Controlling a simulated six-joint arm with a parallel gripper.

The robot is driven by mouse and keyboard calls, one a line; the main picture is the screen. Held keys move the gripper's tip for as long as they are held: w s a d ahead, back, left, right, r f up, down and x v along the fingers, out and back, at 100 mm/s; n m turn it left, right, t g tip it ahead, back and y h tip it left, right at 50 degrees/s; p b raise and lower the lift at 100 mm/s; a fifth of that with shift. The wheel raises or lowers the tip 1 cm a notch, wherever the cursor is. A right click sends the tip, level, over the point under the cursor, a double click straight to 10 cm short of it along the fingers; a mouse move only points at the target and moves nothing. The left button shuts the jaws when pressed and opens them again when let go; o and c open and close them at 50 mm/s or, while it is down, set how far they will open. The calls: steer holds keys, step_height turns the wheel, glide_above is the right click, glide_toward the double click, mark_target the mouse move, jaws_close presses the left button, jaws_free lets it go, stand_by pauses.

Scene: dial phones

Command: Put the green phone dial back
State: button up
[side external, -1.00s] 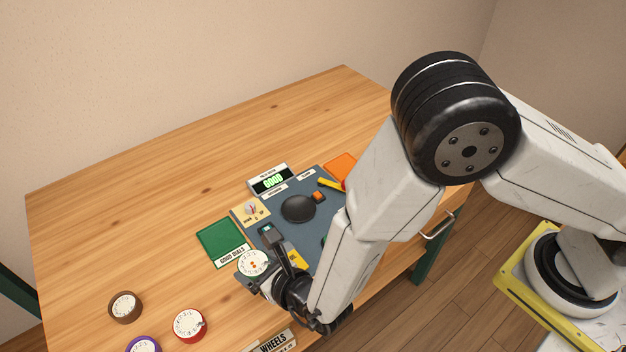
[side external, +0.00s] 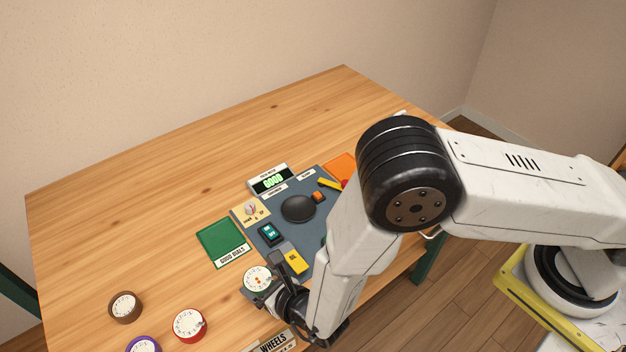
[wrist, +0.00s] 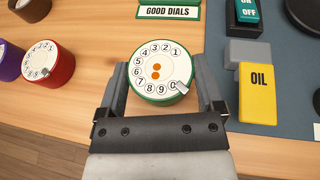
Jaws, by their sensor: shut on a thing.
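The green phone dial (wrist: 160,72) has a white numbered face, two orange dots at its centre and a green rim. It sits between the two fingers of my gripper (wrist: 166,84), which is shut on it. In the side external view the green dial (side external: 257,278) is at the front of the table, and my gripper (side external: 275,292) reaches it from the right. The dial is left of the blue-grey test mat's front part. Its underside is hidden, so I cannot tell whether it touches the table.
A green "GOOD DIALS" pad (side external: 222,239) lies behind the dial. The mat holds a yellow OIL block (side external: 295,262), an ON/OFF switch (side external: 270,234) and a black disc (side external: 298,208). Red (side external: 189,325), brown (side external: 124,306) and purple (side external: 143,345) dials stand to the left.

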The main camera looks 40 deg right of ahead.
steer(key=shift+f, duration=0.7)
stand_by(0.7)
steer(key=o, duration=1.3)
steer(key=shift+c, duration=0.2)
steer(key=shift+v, duration=0.75)
steer(key=v, duration=0.3)
steer(key=shift+s+r, duration=0.1)
steer(key=shift+s, duration=0.05)
step_height(320, 180, up, 5)
steer(key=shift+f, duration=0.25)
steer(key=shift+r, duration=1.25)
